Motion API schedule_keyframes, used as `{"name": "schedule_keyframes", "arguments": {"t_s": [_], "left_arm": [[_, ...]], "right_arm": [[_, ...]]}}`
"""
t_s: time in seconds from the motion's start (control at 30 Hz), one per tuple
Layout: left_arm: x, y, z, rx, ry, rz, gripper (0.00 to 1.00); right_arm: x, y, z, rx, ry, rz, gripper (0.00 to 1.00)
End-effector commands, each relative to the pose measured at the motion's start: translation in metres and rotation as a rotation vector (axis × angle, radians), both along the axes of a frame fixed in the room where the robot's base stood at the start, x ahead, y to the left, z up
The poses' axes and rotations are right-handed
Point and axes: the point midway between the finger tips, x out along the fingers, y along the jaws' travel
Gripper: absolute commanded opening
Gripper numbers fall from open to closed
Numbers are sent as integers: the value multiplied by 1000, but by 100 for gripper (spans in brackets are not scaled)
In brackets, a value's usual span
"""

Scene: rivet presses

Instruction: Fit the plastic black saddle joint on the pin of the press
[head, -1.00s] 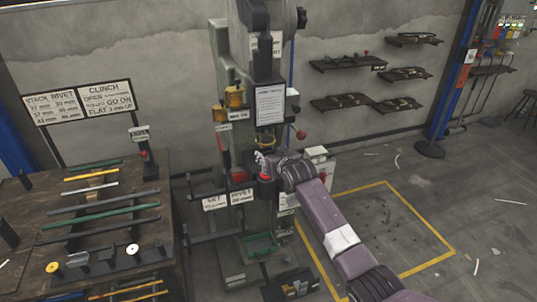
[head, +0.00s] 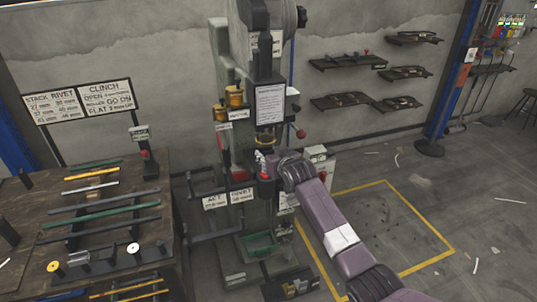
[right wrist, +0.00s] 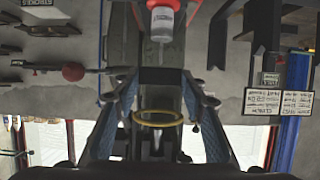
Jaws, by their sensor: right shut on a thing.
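My right gripper (head: 263,160) is at the front of the rivet press (head: 238,130), just above the red-banded lower post (head: 264,176). In the right wrist view, which looks upside down, its two fingers (right wrist: 160,80) close from both sides on a dark piece (right wrist: 161,75), which I take for the black saddle joint. The piece is small and dark, so its shape is unclear. The pale pin (right wrist: 162,48) on the red and white post (right wrist: 163,18) points towards the piece. I cannot tell whether they touch. My left gripper is not in view.
A yellow ring (head: 265,143) hangs on the press above the gripper. A red-knobbed lever (head: 300,134) stands to its right. A workbench (head: 30,215) with rods is at the left. Wall shelves (head: 345,101) are at the right. A yellow-marked floor area (head: 400,230) is largely clear.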

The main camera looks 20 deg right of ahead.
Motion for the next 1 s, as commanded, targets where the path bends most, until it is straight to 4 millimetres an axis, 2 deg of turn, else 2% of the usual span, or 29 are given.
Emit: {"name": "schedule_keyframes", "arguments": {"t_s": [1.0], "left_arm": [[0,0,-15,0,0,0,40]], "right_arm": [[0,0,-27,0,0,0,20]]}}
